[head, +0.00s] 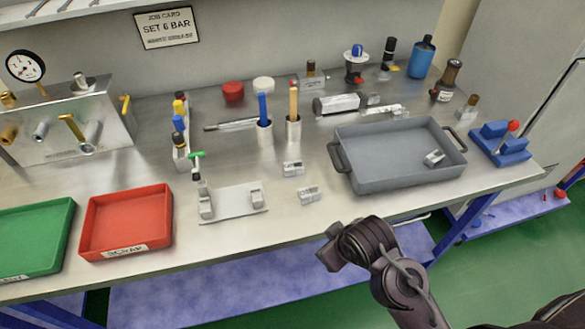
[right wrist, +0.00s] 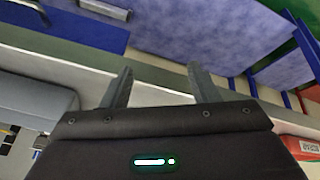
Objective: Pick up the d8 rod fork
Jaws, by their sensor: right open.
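Small grey metal blocks that look like rod forks lie in the head view. One (head: 292,169) is on the bench left of the grey tray, and another (head: 308,196) lies just in front of it. A third small metal piece (head: 434,158) lies inside the grey tray (head: 385,180). I cannot read a size on any of them, so I cannot tell which is the d8. My right gripper (head: 333,248) is off the bench's front edge, apart from all the pieces. In the right wrist view its two fingers (right wrist: 161,86) are spread with nothing between them. My left gripper is not in view.
A metal fixture plate (head: 232,204) stands left of the blocks. A red scrap tray (head: 128,219) and a green tray (head: 35,235) are at the left. Cups with pens, cylinders and a blue bottle (head: 422,57) stand behind. Bare bench lies along the front.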

